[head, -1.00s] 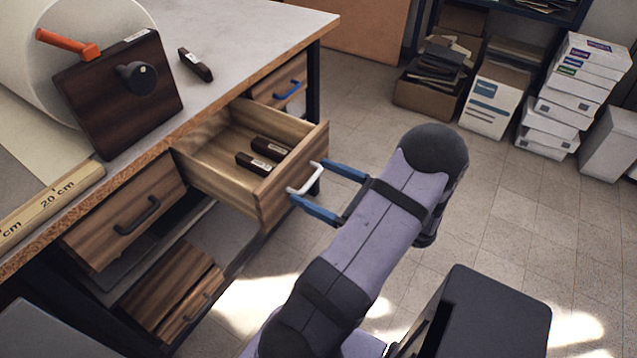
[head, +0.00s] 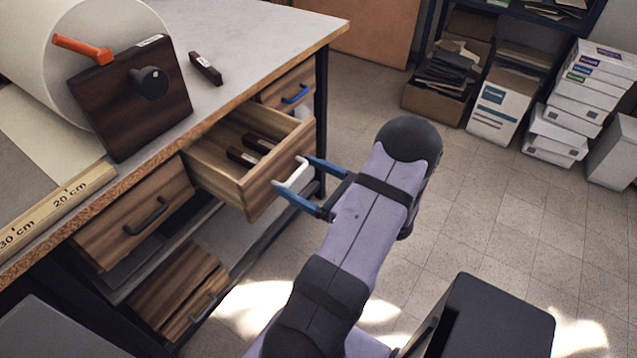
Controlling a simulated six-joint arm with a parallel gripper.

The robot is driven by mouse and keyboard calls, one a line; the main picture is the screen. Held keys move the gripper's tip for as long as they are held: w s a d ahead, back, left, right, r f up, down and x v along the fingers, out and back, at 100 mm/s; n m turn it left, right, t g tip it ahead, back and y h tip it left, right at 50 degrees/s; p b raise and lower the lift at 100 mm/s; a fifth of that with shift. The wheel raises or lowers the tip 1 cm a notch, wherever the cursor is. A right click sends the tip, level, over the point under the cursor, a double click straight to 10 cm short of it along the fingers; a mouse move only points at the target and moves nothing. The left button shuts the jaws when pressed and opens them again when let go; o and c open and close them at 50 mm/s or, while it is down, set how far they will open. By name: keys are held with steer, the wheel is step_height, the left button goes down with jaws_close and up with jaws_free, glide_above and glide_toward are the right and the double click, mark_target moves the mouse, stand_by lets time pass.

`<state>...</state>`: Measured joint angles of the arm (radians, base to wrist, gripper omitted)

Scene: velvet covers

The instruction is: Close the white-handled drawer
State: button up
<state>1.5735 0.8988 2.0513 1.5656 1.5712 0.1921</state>
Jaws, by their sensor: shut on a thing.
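The white-handled drawer (head: 262,187) is pulled partly out from under the bench top, with its wooden front facing right. Its white handle (head: 291,174) is between the blue fingers of my gripper (head: 294,172), one finger at each end of the handle. My gripper is shut on the handle. Inside the drawer lie two dark labelled blocks (head: 243,158), partly hidden by the drawer's side and the bench edge.
A drawer with a blue handle (head: 296,93) and one with a black handle (head: 149,216) flank it. On the bench top (head: 262,40) are a dark board, a dark block, a ruler and a roll.

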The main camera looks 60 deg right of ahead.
mark_target(244, 155)
steer(key=w+b, duration=0.1)
steer(key=w, duration=1.7)
steer(key=shift+w+d, duration=0.1)
steer(key=shift+w, duration=0.3)
steer(key=shift+w+r, duration=0.1)
steer(key=shift+w, duration=0.25)
steer(key=shift+r, duration=0.1)
steer(key=shift+w, duration=0.1)
steer(key=o, duration=1.2)
steer(key=shift+o, duration=0.2)
steer(key=shift+w, duration=0.1)
steer(key=shift+s, duration=3.75)
